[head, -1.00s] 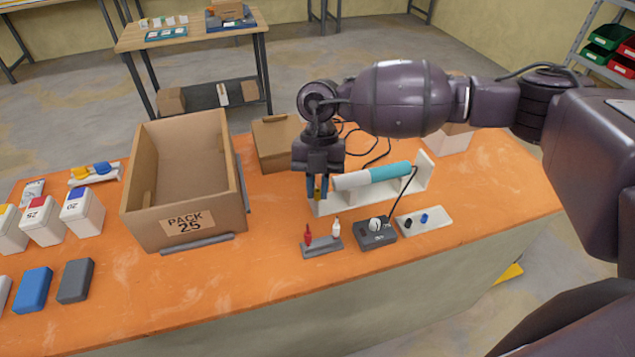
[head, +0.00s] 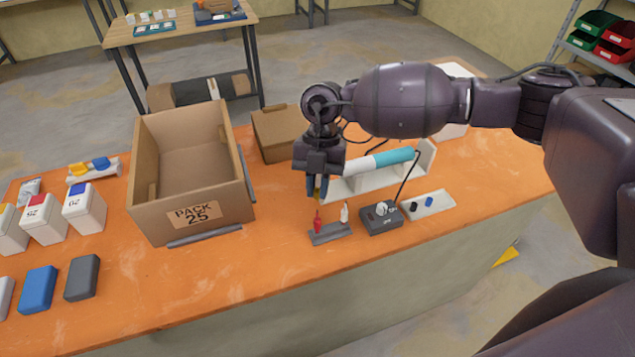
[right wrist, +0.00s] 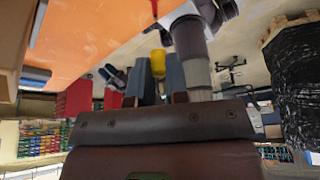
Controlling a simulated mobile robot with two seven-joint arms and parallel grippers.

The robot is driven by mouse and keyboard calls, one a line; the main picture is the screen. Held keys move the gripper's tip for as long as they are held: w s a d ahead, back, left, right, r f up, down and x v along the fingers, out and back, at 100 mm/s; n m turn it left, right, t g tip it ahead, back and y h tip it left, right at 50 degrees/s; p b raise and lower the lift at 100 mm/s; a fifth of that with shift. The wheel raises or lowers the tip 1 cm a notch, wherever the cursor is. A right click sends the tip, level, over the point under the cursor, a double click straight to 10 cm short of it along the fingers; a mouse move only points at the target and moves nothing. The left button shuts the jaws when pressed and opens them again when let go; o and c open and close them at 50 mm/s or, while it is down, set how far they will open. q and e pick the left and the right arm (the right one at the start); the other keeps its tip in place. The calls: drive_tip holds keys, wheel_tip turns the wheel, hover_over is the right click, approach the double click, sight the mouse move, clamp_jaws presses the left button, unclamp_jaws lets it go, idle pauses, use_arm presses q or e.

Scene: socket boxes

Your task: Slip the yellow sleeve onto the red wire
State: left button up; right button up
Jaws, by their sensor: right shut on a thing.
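The yellow sleeve (head: 317,195) is a small piece held between the fingertips of my right gripper (head: 317,188). It also shows as a yellow cylinder between the fingers in the right wrist view (right wrist: 158,62). The red wire (head: 318,222) stands upright in a dark grey holder (head: 330,233) on the orange table. The sleeve is above and behind the red wire in the head view, apart from it. A thin red piece at the top of the right wrist view (right wrist: 154,9) looks like the wire. My left gripper is not in view.
A white wire (head: 345,212) stands in the same holder. A grey device (head: 381,220) and a white tray (head: 430,207) are to the right. A white rack with a white and teal cylinder (head: 393,157) is behind. An open carton (head: 192,228) stands left.

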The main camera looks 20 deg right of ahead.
sight(317, 216)
wheel_tip(317, 216, down, 2)
drive_tip(key=shift+f+b, duration=0.15)
drive_tip(key=shift+b, duration=0.45)
drive_tip(key=shift+f, duration=0.5)
drive_tip(key=shift+r, duration=0.1)
drive_tip(key=shift+f, duration=0.3)
drive_tip(key=shift+f, duration=0.4)
drive_tip(key=shift+f+b, duration=0.45)
drive_tip(key=shift+f, duration=0.2)
idle(0.3)
drive_tip(key=shift+f, duration=0.25)
